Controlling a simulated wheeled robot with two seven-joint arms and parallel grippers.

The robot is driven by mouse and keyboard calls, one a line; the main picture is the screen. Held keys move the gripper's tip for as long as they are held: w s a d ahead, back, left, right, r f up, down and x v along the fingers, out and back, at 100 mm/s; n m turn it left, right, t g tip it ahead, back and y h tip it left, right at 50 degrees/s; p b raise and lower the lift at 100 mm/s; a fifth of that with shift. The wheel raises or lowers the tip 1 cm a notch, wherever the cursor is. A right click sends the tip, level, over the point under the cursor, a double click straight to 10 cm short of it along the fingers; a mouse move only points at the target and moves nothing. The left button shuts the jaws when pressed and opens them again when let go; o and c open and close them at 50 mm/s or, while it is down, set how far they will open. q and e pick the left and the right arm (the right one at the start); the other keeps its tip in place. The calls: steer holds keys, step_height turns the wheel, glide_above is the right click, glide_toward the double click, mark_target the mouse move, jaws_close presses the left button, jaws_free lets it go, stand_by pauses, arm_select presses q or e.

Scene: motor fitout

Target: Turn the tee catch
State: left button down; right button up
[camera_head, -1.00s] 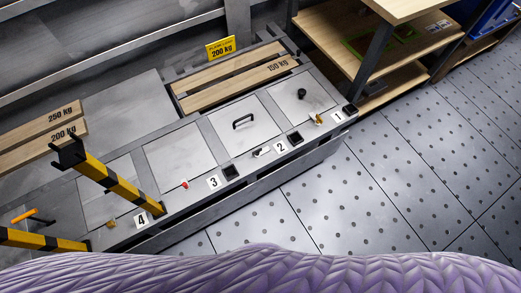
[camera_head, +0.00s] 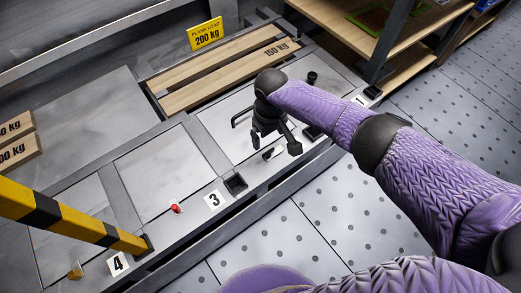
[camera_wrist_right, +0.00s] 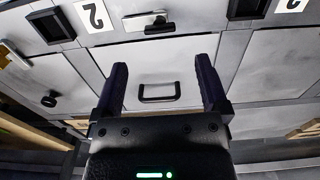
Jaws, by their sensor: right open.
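The tee catch (camera_head: 272,153), a small silver bar on a dark base, sits at the near edge of the second floor panel (camera_head: 220,112). It also shows at the top of the right wrist view (camera_wrist_right: 147,20). My right gripper (camera_head: 275,146) is open and empty above this panel, with its fingers apart. In the right wrist view the gripper (camera_wrist_right: 160,65) has the panel's black handle (camera_wrist_right: 159,92) between its fingers in the picture, and the catch lies beyond the fingertips. I cannot tell the exact height above the panel. My left gripper is not in view.
Labels 3 (camera_head: 214,200) and 4 (camera_head: 118,263) mark neighbouring panels, with a red knob (camera_head: 176,208) and a brass catch (camera_head: 75,270). A yellow-black post (camera_head: 70,218) rises at left. Planks (camera_head: 222,78) lie behind. A wooden shelf (camera_head: 345,30) stands at back right.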

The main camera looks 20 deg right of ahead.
mark_target(268, 151)
step_height(268, 151, down, 7)
steer(key=b, duration=0.3)
steer(key=shift+r, duration=0.2)
steer(key=shift+f+b, duration=0.25)
steer(key=shift+b, duration=0.1)
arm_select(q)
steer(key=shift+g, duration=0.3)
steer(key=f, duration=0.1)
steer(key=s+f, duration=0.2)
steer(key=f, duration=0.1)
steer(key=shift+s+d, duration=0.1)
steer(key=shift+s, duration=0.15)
arm_select(e)
steer(key=shift+r, duration=0.1)
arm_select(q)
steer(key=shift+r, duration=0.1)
arm_select(e)
steer(key=c, duration=0.6)
jaws_close()
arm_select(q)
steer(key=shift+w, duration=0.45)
